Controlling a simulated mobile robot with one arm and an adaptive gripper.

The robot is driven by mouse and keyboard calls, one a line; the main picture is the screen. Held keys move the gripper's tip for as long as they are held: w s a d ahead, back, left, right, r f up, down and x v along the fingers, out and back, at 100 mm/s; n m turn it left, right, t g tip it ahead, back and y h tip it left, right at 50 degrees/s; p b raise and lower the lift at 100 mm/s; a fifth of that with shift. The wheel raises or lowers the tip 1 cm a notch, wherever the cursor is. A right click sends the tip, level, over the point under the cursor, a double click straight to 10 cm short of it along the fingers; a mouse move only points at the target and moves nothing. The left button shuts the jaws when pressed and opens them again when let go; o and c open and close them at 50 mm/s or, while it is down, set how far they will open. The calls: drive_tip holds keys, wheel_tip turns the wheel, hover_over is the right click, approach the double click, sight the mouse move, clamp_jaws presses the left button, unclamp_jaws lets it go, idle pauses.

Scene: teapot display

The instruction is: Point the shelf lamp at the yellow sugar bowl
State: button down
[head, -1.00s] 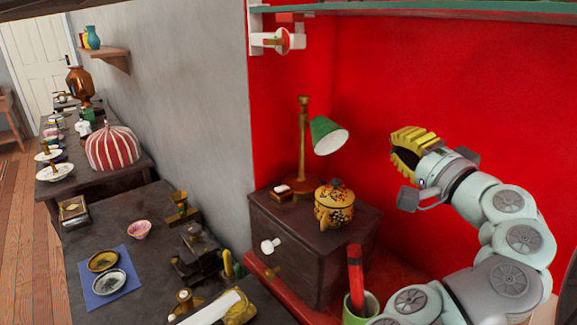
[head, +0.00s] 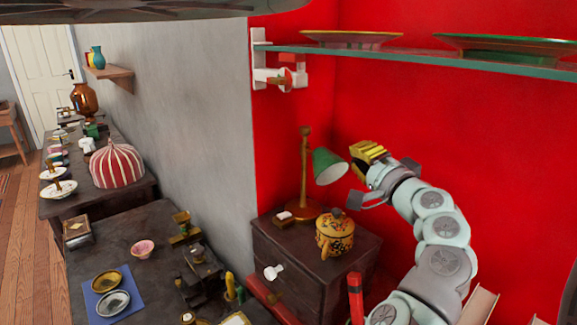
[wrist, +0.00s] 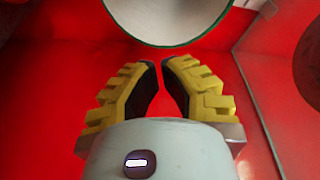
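The shelf lamp has a brass stem and a green shade (head: 325,164) with a pale inside. Its opening faces down and right. The shade's pale opening with a green rim also fills the top of the wrist view (wrist: 165,15). The yellow sugar bowl (head: 333,238), patterned and lidded, stands upright on the dark cabinet (head: 295,262), lower than the shade and in front of the lamp. My gripper (head: 364,165) is just right of the shade. In the wrist view its yellow fingers (wrist: 160,70) stand slightly apart with nothing between them; the shade is beyond their tips.
A glass shelf (head: 400,55) with plates spans above, below which a white-and-red wall fitting (head: 280,75) is mounted. A red upright object (head: 355,298) stands in front of the cabinet. The red wall is close behind my gripper.

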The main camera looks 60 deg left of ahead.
sight(318, 157)
drive_tip(key=shift+s+d+f+p, duration=0.1)
drive_tip(key=shift+s+f+p, duration=0.05)
drive_tip(key=shift+s, duration=0.45)
drive_tip(key=shift+s+d+f+p, duration=0.1)
drive_tip(key=shift+s+f+p, duration=0.05)
drive_tip(key=shift+s, duration=0.45)
drive_tip(key=shift+s, duration=0.1)
drive_tip(key=shift+s+d+f, duration=0.1)
drive_tip(key=shift+s+f, duration=0.1)
drive_tip(key=shift+s, duration=0.45)
drive_tip(key=shift+w, duration=0.15)
